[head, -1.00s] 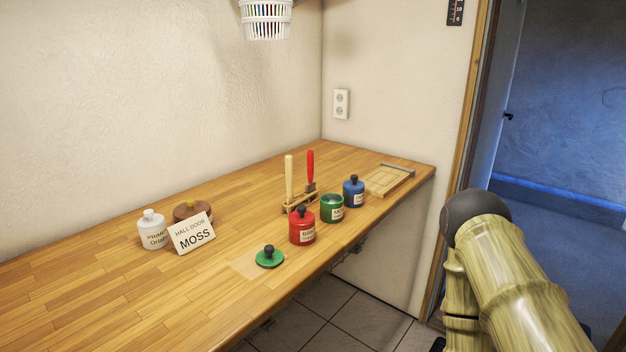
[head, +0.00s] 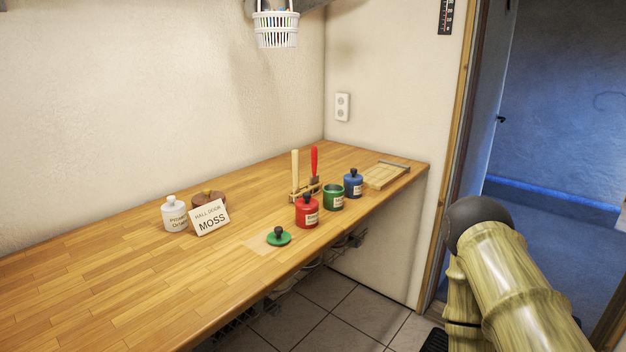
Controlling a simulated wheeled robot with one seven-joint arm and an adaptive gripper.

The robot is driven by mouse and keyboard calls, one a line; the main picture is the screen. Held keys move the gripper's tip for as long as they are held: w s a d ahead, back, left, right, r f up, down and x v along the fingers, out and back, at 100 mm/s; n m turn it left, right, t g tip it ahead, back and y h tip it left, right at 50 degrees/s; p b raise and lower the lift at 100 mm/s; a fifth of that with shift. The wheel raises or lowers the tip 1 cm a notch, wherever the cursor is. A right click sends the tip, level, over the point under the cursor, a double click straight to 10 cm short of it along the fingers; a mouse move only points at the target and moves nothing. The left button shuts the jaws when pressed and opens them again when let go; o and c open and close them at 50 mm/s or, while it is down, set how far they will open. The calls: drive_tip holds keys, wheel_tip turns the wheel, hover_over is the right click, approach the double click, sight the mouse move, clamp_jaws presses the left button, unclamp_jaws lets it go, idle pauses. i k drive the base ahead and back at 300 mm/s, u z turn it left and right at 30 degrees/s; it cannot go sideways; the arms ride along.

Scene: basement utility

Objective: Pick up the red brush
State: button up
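The red brush (head: 314,162) stands upright, handle up, in a small wooden rack (head: 301,193) on the wooden counter. A brush with a pale wooden handle (head: 295,170) stands to its left in the same rack. The red brush's lower end is partly hidden behind the pots. My arm shows at the lower right, off the counter. My gripper is not in view.
In front of the rack stand a red pot (head: 307,212), an open green pot (head: 333,197) and a blue pot (head: 353,184). A green lid (head: 278,237), a MOSS card (head: 209,217), a white pot (head: 174,214) and a wooden board (head: 386,175) are also on the counter (head: 150,290). Its left front is clear.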

sight(314, 180)
drive_tip(key=z, duration=0.05)
drive_tip(key=k, duration=0.1)
drive_tip(key=z, duration=1.45)
drive_tip(key=i, duration=1.5)
drive_tip(key=u, duration=1.9)
